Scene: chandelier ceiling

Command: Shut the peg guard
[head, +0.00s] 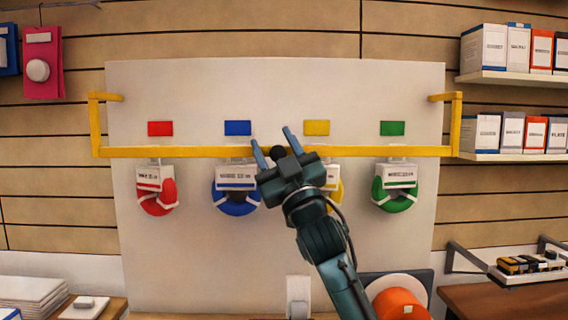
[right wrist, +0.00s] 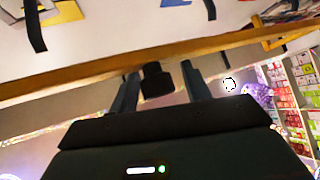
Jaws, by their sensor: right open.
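The peg guard is a yellow bar (head: 180,152) with a short arm at each end, spanning the white board in front of the row of hanging items. It also crosses the right wrist view (right wrist: 80,73) slantwise. My right gripper (head: 272,140) is open and empty at the bar, right of the blue item; its fingers overlap the bar in the head view. In the right wrist view, its fingers (right wrist: 160,82) point up to the bar's edge. I cannot tell whether they touch it. My left gripper is not in view.
Red (head: 158,198), blue (head: 236,205) and green (head: 396,198) items with white labels hang below the bar; a yellow one (head: 335,195) is partly hidden by my right gripper. Boxed shelves (head: 510,78) stand right. An orange round object (head: 400,303) lies low right.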

